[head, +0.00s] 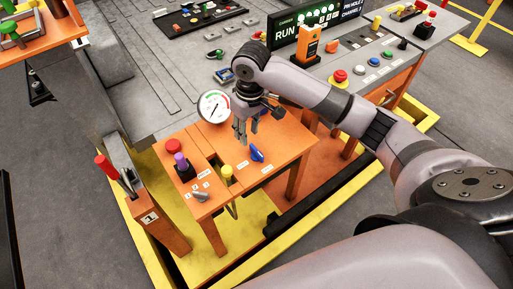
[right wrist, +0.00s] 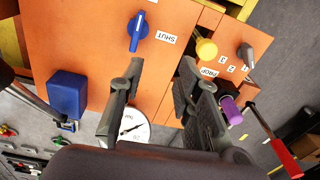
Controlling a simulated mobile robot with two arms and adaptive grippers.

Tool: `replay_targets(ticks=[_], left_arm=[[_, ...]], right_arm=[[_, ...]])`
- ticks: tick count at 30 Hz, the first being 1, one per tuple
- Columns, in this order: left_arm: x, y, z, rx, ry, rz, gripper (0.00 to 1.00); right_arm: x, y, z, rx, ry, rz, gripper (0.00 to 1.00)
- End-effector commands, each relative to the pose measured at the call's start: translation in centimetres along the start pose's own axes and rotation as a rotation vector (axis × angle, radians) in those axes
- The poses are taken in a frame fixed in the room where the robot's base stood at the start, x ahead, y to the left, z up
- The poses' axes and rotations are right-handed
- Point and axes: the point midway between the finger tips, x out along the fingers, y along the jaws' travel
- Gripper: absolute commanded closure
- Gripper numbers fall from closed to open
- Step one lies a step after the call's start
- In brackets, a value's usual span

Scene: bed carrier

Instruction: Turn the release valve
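The release valve appears to be the blue handle (head: 257,155) on the orange table; it also shows in the right wrist view (right wrist: 138,30), beside a white label reading SHUT. Its bar lies nearly upright in that wrist view. My right gripper (head: 247,137) is above the table, just behind the handle in the head view. In the right wrist view its two fingers (right wrist: 160,70) are apart with nothing between them, and the handle is beyond the left finger's tip, not held. My left gripper is not in view.
A round gauge (head: 214,107) stands at the table's back edge. A yellow knob (head: 227,172), a purple-topped knob (head: 181,161) and a grey lever (head: 200,195) are left of the valve. A red-handled lever (head: 108,168) stands further left. A blue block (right wrist: 67,93) shows in the wrist view.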

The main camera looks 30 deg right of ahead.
Motion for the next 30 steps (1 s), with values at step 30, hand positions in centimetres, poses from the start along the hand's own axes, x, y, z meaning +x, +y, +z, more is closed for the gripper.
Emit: replay_targets(ticks=[30], left_arm=[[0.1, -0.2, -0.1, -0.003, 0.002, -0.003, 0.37]], right_arm=[[9.1, 3.9, 0.0, 0.087, -0.05, 0.039, 0.69]])
